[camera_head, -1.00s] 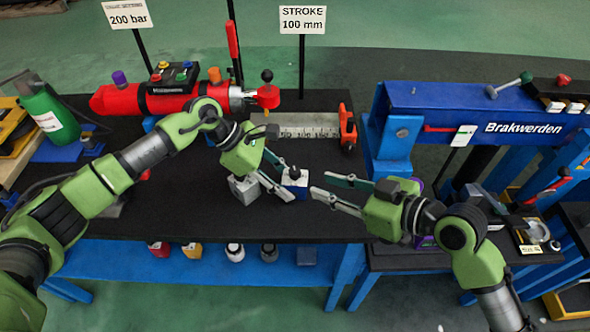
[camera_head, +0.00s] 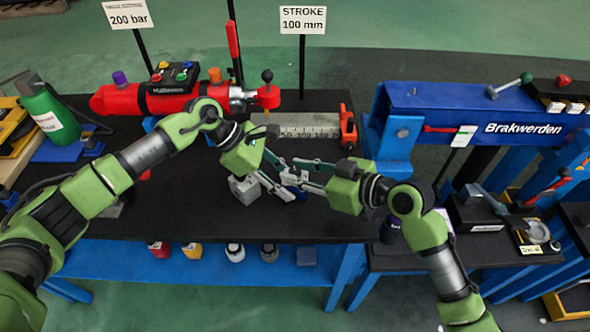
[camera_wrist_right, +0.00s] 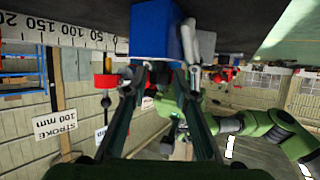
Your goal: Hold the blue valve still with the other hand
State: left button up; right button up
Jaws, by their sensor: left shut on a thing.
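The blue valve (camera_head: 287,194) is a small blue block, mostly hidden by both grippers' fingers above the black bench in the head view. In the right wrist view its blue body (camera_wrist_right: 154,32) is large at the top centre. My left gripper (camera_head: 279,180) reaches in from the left and is shut on the blue valve. My right gripper (camera_head: 291,170) comes from the right, its fingertips overlapping the valve. In the right wrist view its two fingers (camera_wrist_right: 155,75) are apart, with the valve at their tips; contact is unclear.
A grey block (camera_head: 245,190) stands on the black bench (camera_head: 190,215) just left of the valve. A ruler plate (camera_head: 308,132) and red cylinder (camera_head: 120,101) lie behind. The blue Brakwerden frame (camera_head: 420,98) stands to the right. The bench's front is clear.

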jog(key=shift+w+a+f, duration=0.25)
jog(key=shift+a, duration=0.15)
grip_shut()
